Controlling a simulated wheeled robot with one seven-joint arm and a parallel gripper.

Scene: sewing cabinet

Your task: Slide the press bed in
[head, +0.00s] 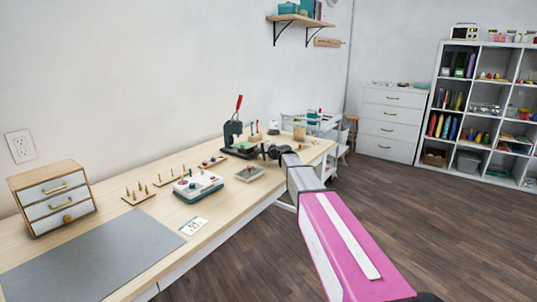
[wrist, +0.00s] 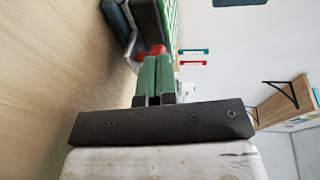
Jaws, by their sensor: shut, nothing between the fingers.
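The press (head: 232,132) stands on the far part of the wooden table, dark, with a raised lever with a red handle (head: 239,102). Its low bed (head: 242,151) shows at its foot; how far it is out, I cannot tell. My gripper (head: 266,150) is beside the press, small and dark in the head view. In the wrist view my gripper (wrist: 153,58) has its two green fingers together with nothing between them. A red piece (wrist: 152,49) is right at the fingertips; touching or just apart, I cannot tell. Beyond it are a dark body (wrist: 146,17) and a green gridded surface (wrist: 170,17).
The wooden table (head: 140,220) also holds a small drawer box (head: 52,197), a grey mat (head: 90,262), a white-and-teal device (head: 198,185), a grey tray (head: 250,173) and peg racks (head: 139,195). A white cart (head: 322,125) stands beyond the table. Open floor lies right.

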